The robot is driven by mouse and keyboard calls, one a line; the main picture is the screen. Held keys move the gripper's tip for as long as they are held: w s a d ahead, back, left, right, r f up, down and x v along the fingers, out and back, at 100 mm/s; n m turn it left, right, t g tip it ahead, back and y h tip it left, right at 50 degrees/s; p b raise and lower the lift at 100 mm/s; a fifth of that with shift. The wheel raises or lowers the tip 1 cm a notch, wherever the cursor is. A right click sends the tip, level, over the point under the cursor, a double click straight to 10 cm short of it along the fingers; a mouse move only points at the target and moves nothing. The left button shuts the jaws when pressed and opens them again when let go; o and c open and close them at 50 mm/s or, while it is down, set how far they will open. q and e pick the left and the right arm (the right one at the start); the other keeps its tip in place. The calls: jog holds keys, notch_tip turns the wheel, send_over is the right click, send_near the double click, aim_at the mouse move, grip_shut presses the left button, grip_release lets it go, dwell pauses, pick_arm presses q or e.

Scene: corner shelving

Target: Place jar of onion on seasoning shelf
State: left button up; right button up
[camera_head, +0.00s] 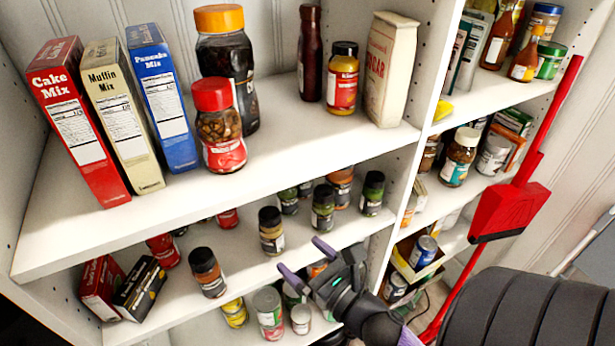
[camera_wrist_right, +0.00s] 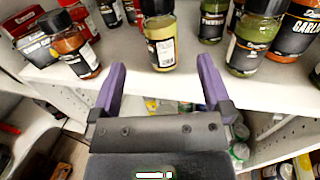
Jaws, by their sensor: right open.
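The seasoning shelf (camera_head: 238,283) is the white middle board holding several small dark-lidded jars. A jar with pale yellow contents (camera_head: 271,231) stands upright near its front edge; it also shows straight ahead in the right wrist view (camera_wrist_right: 160,44). Its label is too small to read, so I cannot tell whether it is the onion jar. My right gripper (camera_head: 303,257) is open and empty, just in front of this shelf. In the wrist view its two purple fingers (camera_wrist_right: 161,64) point toward the pale jar, apart from it. My left gripper is not in view.
A jar with red-brown contents (camera_head: 208,272) stands left of the pale jar. Green-filled jars (camera_head: 323,207) stand to its right. The upper shelf (camera_head: 290,150) overhangs with boxes and bottles. A red dustpan (camera_head: 508,212) is at right. Cans (camera_head: 269,312) stand below.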

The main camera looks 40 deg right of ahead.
jog(key=s+a+f+m+g, duration=0.2)
jog(key=s+f+m+g, duration=0.15)
jog(key=f+m, duration=0.45)
jog(key=s+a+f+m+g, duration=0.1)
jog(key=s+f+m+g, duration=0.25)
jog(key=f+m, duration=0.4)
jog(key=s+a+f+m+g, duration=0.25)
jog(key=s+f+m, duration=0.2)
jog(key=f, duration=0.55)
jog(key=s+f+m+g, duration=0.4)
jog(key=s+f+m, duration=0.1)
jog(key=s, duration=0.3)
jog(key=s+f+m+g, duration=0.4)
jog(key=s+m, duration=0.4)
jog(key=shift+s+a+f+b, duration=0.25)
jog(key=shift+a+f+b, duration=0.1)
jog(key=shift+a+f, duration=0.1)
